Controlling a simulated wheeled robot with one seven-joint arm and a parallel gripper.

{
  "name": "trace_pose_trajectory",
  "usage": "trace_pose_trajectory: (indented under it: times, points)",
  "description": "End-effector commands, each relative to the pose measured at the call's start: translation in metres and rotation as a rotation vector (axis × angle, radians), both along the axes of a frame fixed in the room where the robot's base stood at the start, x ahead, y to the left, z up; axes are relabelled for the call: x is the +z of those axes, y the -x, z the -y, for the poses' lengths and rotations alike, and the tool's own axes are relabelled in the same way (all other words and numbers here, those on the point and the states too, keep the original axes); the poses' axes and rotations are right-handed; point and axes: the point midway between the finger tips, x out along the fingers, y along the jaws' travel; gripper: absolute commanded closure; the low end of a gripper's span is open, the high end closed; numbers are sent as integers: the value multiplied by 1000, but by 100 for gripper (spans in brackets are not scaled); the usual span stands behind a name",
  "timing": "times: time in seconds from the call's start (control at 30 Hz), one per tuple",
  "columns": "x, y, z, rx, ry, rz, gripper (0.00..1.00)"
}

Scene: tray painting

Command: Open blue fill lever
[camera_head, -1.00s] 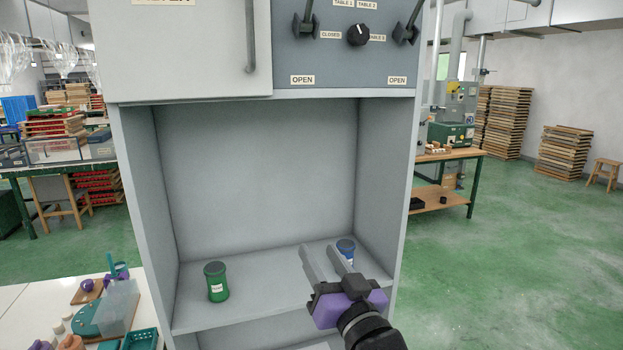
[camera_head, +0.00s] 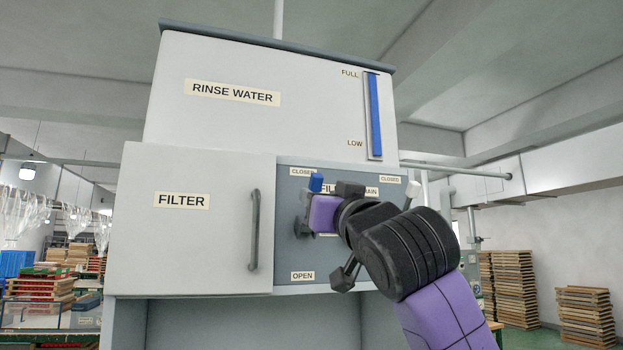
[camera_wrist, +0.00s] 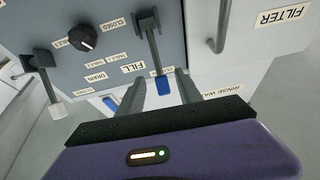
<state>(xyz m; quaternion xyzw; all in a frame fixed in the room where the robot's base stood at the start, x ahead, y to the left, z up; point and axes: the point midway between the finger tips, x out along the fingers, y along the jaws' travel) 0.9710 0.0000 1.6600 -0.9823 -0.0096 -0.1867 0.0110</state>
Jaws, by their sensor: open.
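The blue fill lever (camera_head: 315,182) is on the dark grey panel, with its blue tip raised beside the upper left CLOSED label. In the upside-down wrist view, the blue tip of the fill lever (camera_wrist: 162,86) hangs from a dark stem next to the FILL label. My gripper (camera_head: 308,208) is in front of the panel at the lever and hides part of it. In the wrist view my gripper (camera_wrist: 160,83) is open, its fingers one on each side of the blue tip in the picture. I cannot tell whether they touch it.
A white-tipped drain lever (camera_head: 411,193) stands up at the panel's right, partly behind my arm. It also shows in the wrist view (camera_wrist: 57,110). A black knob (camera_wrist: 83,38) is on the panel. The filter door (camera_head: 190,240) with its vertical handle (camera_head: 254,230) is just left.

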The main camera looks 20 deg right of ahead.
Motion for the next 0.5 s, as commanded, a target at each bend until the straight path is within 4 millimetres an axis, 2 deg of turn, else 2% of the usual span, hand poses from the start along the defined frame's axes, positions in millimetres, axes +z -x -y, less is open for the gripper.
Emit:
trace_pose_trajectory:
  times: [0.03,0.1,0.27,0.5]
  points:
    - [13,4,0,-9,8,8,58]
    - [24,7,0,-18,14,13,58]
    - [35,8,0,-25,18,16,58]
    - [49,-21,0,-25,19,14,58]
